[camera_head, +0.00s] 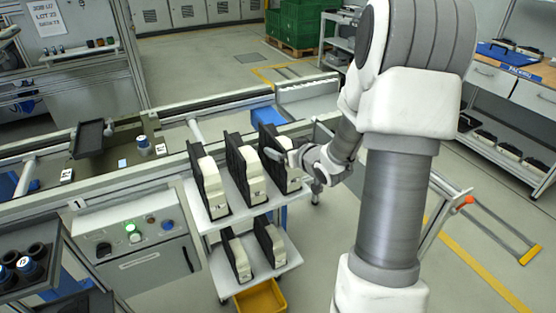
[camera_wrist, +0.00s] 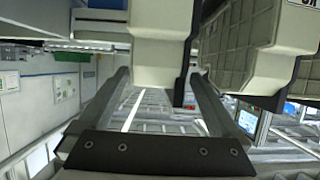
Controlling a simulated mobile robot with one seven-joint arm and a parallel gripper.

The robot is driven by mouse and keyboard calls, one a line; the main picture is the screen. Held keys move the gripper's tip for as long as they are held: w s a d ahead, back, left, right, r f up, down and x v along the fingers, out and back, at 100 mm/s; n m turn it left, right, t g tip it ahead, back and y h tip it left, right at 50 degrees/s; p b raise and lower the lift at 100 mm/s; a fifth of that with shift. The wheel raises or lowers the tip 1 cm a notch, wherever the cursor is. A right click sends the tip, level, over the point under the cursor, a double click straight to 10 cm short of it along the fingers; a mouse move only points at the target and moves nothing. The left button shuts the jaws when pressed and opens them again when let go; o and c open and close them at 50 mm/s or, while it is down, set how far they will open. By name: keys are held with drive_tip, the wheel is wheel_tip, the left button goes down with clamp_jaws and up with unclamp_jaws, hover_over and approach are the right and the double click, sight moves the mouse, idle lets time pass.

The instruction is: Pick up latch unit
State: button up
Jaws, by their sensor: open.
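Three cream units with black backs stand upright in a row on the top shelf of a white cart; I take these as the latch units. The left unit (camera_head: 212,187), middle unit (camera_head: 249,174) and right unit (camera_head: 284,170) are set apart from each other. My gripper (camera_head: 285,157) is at the right unit, partly overlapping it. In the wrist view my gripper (camera_wrist: 161,78) is open, with a cream unit (camera_wrist: 158,60) between or just beyond its fingertips. Contact cannot be told. Another unit (camera_wrist: 232,48) stands close on the right there.
The cart's lower shelf (camera_head: 264,267) holds two more such units above a yellow bin (camera_head: 260,298). A conveyor (camera_head: 130,185) runs behind the cart, with a blue block (camera_head: 268,115) near it. A shelved bench (camera_head: 510,140) stands at the right.

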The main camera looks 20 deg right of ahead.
drive_tip(key=shift+x, duration=2.75)
drive_tip(key=shift+d+f, duration=0.1)
drive_tip(key=shift+s, duration=0.1)
clamp_jaws()
